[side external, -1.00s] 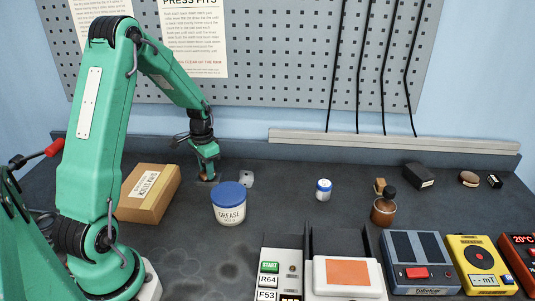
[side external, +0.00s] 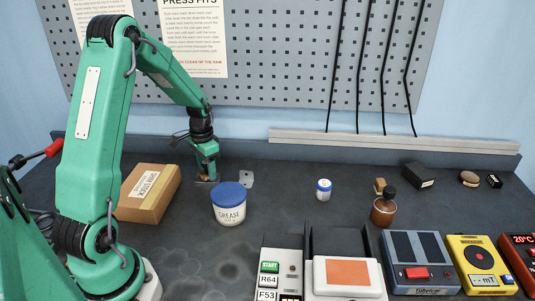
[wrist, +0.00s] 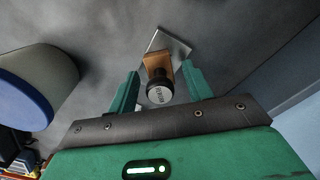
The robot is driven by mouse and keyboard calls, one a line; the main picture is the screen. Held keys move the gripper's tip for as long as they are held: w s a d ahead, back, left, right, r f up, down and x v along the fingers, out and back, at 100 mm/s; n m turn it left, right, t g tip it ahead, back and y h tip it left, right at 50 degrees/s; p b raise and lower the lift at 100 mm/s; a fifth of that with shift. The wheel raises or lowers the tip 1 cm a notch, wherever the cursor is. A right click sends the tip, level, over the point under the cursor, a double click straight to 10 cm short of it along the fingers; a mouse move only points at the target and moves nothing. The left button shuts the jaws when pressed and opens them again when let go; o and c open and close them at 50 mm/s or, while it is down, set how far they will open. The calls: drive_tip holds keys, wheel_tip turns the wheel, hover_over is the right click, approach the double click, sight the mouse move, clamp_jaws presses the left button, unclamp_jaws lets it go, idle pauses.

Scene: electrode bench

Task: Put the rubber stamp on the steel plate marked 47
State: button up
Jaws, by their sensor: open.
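The rubber stamp (wrist: 157,67) has a wooden base and a round dark knob with small lettering. In the wrist view it is between my gripper's (wrist: 155,85) two fingers, with a gap beside each. A grey steel plate (wrist: 174,43) shows just beyond and partly under the stamp; its number cannot be read. In the side external view my gripper (side external: 206,175) is low over the bench, open around the stamp, which is mostly hidden there.
The grease jar (side external: 229,205) stands close in front of my gripper, also at left in the wrist view (wrist: 40,75). A cardboard box (side external: 150,194) is to its left. A small white jar (side external: 323,190) and a brown bottle (side external: 383,211) stand right. Instruments line the front.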

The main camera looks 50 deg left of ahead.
wheel_tip(320, 180, up, 11)
drive_tip(key=shift+r, duration=0.2)
idle(0.4)
idle(0.4)
drive_tip(key=s+d+r+t, duration=0.35)
drive_tip(key=d+r, duration=0.55)
drive_tip(key=d, duration=0.5)
drive_tip(key=s+d+r+t, duration=0.1)
drive_tip(key=s+d+t, duration=0.1)
drive_tip(key=s+d, duration=0.7)
drive_tip(key=shift+s+r, duration=0.2)
drive_tip(key=shift+s, duration=0.3)
